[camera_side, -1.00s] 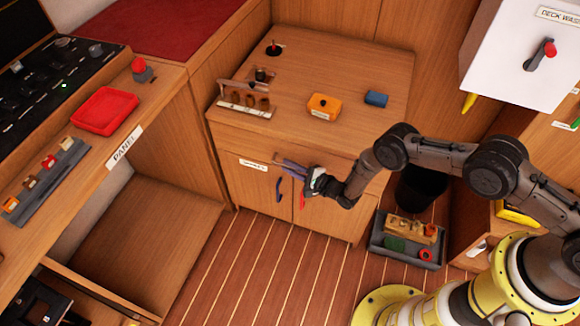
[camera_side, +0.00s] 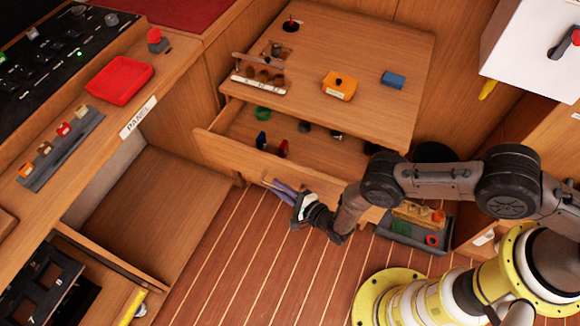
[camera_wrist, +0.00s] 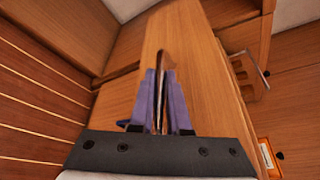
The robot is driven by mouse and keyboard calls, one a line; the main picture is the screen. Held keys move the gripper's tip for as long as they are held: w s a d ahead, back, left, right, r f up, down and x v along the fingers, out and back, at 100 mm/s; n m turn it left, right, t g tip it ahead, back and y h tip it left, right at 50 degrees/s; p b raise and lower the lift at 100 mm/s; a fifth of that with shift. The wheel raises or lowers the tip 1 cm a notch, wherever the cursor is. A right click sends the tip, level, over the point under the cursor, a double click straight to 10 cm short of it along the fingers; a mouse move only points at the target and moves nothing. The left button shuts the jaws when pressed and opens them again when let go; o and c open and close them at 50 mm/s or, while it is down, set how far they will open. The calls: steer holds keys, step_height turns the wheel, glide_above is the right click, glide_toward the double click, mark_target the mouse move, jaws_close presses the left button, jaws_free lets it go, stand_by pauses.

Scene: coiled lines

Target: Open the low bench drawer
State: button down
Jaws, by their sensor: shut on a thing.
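The low bench drawer (camera_side: 222,152) stands pulled well out from under the bench top in the side view, and its inside shows. My gripper (camera_side: 272,186) is at the outer face of the drawer front, with its purple fingers shut on the handle. In the wrist view the fingers (camera_wrist: 163,78) close from both sides on a thin dark handle (camera_wrist: 160,92) in front of a broad wood face. Much of the handle is hidden between the fingers. My wrist hides part of the drawer's right end.
Inside the drawer are a green ring (camera_side: 263,113), a blue piece (camera_side: 261,139), a red piece (camera_side: 283,148) and dark items. An orange box (camera_side: 340,86) and a blue block (camera_side: 392,79) sit on the bench top. A grey tray (camera_side: 415,236) stands on the floor, right of clear planks.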

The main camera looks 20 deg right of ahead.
steer(key=s+a, duration=0.8)
steer(key=shift+s+a, duration=0.2)
steer(key=c, duration=0.9)
jaws_free()
steer(key=s+r, duration=0.1)
steer(key=r, duration=0.1)
steer(key=d+r, duration=0.1)
steer(key=r, duration=0.2)
steer(key=s+r, duration=0.1)
steer(key=r, duration=0.1)
steer(key=shift+s+d+r, duration=0.15)
steer(key=shift+s+r, duration=0.15)
steer(key=shift+r, duration=0.05)
